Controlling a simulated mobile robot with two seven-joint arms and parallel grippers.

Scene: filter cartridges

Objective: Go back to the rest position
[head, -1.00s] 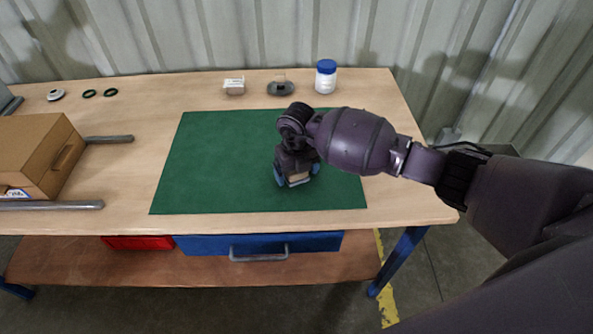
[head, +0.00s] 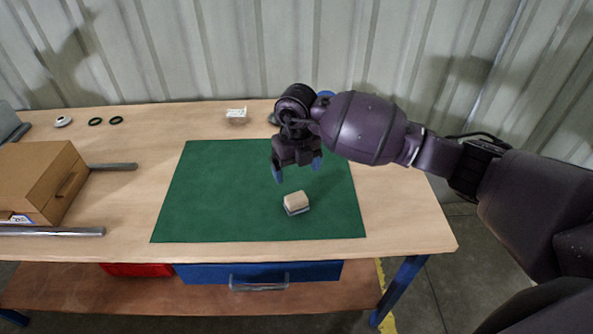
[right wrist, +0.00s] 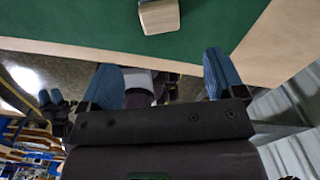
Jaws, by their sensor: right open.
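My right gripper (head: 297,168) is above the green mat (head: 215,200), behind and above a small block (head: 296,203) with a tan top and a grey-blue lower part. The gripper is open and empty, and clear of the block. The block rests on the mat, right of its middle. In the right wrist view the two blue fingers (right wrist: 165,82) stand wide apart, and the block (right wrist: 158,17) shows at the top edge, beyond them.
A cardboard box (head: 40,180) stands at the left between grey metal rails (head: 50,231). Two dark rings (head: 105,121), a white round part (head: 63,121) and a small white item (head: 236,115) lie along the back. A blue drawer (head: 210,272) is below the tabletop. My arm hides most of the bottle at the back.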

